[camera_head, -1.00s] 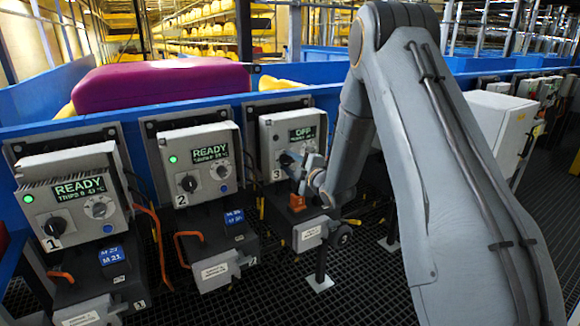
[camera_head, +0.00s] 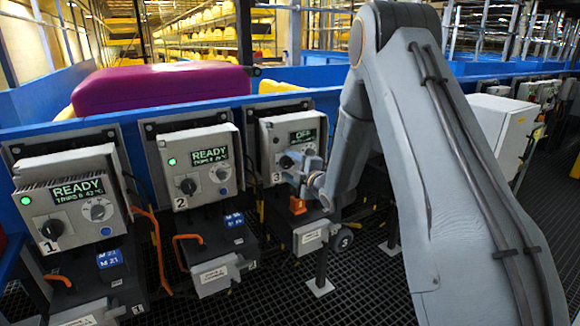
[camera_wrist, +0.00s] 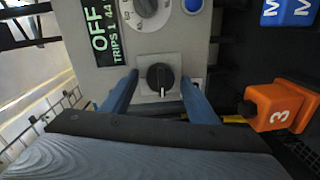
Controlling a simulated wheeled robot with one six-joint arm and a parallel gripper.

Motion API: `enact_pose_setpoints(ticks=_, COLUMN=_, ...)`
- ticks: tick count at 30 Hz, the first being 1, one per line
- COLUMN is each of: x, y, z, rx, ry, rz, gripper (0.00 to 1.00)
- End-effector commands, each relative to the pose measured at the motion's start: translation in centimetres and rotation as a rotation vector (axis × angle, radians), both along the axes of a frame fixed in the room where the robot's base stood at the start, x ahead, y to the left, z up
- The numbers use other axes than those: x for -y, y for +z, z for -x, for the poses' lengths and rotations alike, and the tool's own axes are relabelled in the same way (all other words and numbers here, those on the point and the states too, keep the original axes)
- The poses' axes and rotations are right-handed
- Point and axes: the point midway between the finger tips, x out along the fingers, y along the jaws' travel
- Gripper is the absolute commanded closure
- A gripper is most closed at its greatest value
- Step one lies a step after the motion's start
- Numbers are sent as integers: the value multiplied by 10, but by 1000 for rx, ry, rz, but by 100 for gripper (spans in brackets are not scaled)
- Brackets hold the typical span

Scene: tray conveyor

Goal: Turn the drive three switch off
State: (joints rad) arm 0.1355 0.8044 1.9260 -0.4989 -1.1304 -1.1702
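The drive three box (camera_head: 305,132) is the third unit along the blue conveyor side. Its display (camera_head: 303,135) reads OFF, and in the wrist view the display (camera_wrist: 104,30) reads OFF and TRIPS 1. Its black rotary switch (camera_wrist: 160,78) sits on a pale square plate, between my two blue fingers. My gripper (camera_wrist: 158,88) is open around the switch, with a gap on both sides of the knob. In the head view my gripper (camera_head: 300,170) is in front of the box, partly covering its lower face and the switch.
Drive one (camera_head: 75,205) and drive two (camera_head: 203,165) stand to the left, both displays reading READY with green lights. An orange block marked 3 (camera_wrist: 272,106) and a blue block (camera_wrist: 290,10) are right of the switch in the wrist view.

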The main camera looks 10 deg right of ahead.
Motion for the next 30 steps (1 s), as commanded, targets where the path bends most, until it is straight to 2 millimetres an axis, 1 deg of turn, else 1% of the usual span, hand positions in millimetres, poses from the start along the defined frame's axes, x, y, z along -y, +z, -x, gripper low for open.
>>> enact_pose_setpoints(ticks=7, x=0, y=0, z=0, rx=0, ry=0, rz=-1, gripper=47)
enact_pose_setpoints(ticks=10, x=2, y=0, z=5, rx=0, ry=-1, rz=-1, gripper=47)
enact_pose_setpoints(ticks=14, x=8, y=1, z=21, rx=-2, ry=-2, rz=-1, gripper=47)
enact_pose_setpoints(ticks=18, x=15, y=3, z=43, rx=-2, ry=-2, rz=-1, gripper=47)
enact_pose_setpoints(ticks=22, x=21, y=4, z=61, rx=-2, ry=-2, rz=0, gripper=47)
enact_pose_setpoints(ticks=26, x=23, y=5, z=71, rx=0, ry=-1, rz=-1, gripper=47)
enact_pose_setpoints(ticks=30, x=24, y=6, z=74, rx=0, ry=0, rz=0, gripper=47)
